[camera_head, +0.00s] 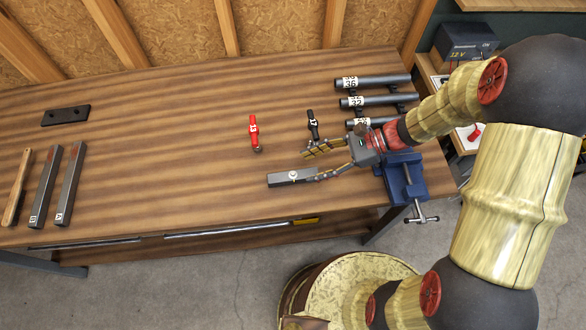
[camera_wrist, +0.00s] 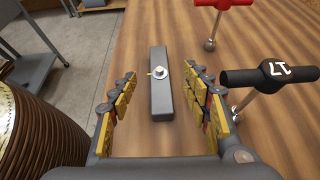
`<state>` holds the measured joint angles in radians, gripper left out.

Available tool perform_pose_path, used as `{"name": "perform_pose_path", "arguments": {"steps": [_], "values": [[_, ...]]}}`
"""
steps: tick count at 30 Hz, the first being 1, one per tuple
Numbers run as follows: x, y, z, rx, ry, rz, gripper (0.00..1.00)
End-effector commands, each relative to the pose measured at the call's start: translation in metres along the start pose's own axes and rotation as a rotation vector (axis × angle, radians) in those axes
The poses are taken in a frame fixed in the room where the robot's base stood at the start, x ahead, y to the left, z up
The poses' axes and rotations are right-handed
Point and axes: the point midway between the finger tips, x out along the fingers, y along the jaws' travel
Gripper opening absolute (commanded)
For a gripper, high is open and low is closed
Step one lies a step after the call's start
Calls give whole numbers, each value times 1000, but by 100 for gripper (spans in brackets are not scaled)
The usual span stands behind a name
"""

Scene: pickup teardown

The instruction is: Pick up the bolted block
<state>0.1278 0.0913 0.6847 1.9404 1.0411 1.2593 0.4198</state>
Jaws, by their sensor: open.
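The bolted block is a dark grey bar (camera_head: 279,181) with a pale round bolt (camera_head: 293,176) on its upper face. It lies flat on the wooden workbench (camera_head: 180,130) near the front edge. My gripper (camera_head: 306,167) is open, its fingertips by the block's right end in the head view. In the wrist view the block (camera_wrist: 160,104) shows lengthwise between the two spread fingers of my gripper (camera_wrist: 160,74), with a gap on each side. Nothing is held. I cannot tell the exact height of the fingertips above the bench.
A black T-handle tool marked 17 (camera_wrist: 270,77) is close to the right finger in the wrist view. A red-handled tool (camera_head: 254,130) lies further left. A blue vise (camera_head: 405,178) is at the bench's right edge, with several tubes (camera_head: 372,81) behind. The left-middle bench is clear.

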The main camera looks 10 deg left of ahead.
Motion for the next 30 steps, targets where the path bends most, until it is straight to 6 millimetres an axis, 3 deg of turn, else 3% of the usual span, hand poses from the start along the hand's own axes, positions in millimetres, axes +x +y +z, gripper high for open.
{"name": "perform_pose_path", "arguments": {"steps": [16, 26, 30], "values": [[66, 0, -10, -4, 2, 3, 48], [72, -1, -8, -3, 2, 0, 48], [71, -1, -8, -3, 2, 1, 41]]}}
